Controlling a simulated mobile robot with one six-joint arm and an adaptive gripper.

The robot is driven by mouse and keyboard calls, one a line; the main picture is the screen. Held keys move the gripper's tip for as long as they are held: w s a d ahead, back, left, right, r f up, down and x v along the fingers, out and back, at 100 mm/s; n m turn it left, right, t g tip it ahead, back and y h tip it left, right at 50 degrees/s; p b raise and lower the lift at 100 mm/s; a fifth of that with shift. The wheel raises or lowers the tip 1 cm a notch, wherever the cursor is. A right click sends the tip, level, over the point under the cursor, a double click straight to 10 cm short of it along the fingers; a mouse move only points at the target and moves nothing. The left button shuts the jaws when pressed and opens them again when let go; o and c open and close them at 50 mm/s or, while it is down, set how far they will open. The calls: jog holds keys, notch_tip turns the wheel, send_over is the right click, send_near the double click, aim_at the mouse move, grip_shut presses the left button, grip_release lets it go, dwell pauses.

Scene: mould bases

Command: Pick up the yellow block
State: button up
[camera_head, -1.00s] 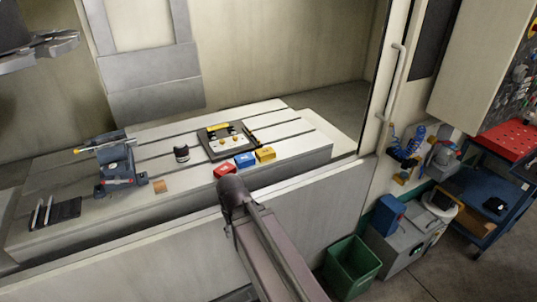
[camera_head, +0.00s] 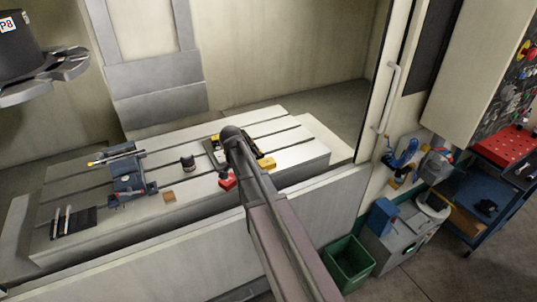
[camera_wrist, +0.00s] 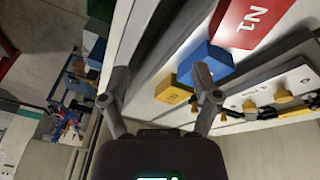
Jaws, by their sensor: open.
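The yellow block (camera_wrist: 173,90) shows in the wrist view between my fingers, nearer the right one, and looks to lie beyond the fingertips. My gripper (camera_wrist: 161,72) is open and empty. Its right finger overlaps the near side of the blue block (camera_wrist: 208,62) in the picture; I cannot tell if they touch. In the head view, the yellow block (camera_head: 266,163) sits on the slotted machine table (camera_head: 300,152), partly hidden behind my arm. My gripper cannot be made out there, and the blue block is hidden.
A red block marked N1 (camera_wrist: 247,22) stands beside the blue one. A mould plate with yellow knobs (camera_wrist: 265,98) lies close to my right finger. A vise (camera_head: 130,180) and a black cylinder (camera_head: 188,162) stand further left. A dark body marked P8 (camera_head: 20,45) hangs top left.

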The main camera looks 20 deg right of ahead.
aim_at(266, 161)
jog(key=w+d+r+m+h+p, duration=0.1)
jog(key=w+d+r+m+p, duration=0.3)
jog(key=w+d+r+m, duration=0.2)
jog(key=shift+w+d+r+h, duration=0.35)
jog(key=shift+w+d, duration=0.2)
jog(key=shift+w, duration=0.6)
jog(key=b+x, duration=0.7)
jog(key=x, duration=0.1)
jog(key=shift+f, duration=0.3)
jog(key=shift+b, duration=0.3)
jog(key=b+x, duration=0.3)
jog(key=shift+a+f, duration=0.1)
jog(key=shift+f, duration=0.25)
jog(key=shift+b+x, duration=0.8)
jog(key=shift+b, duration=0.1)
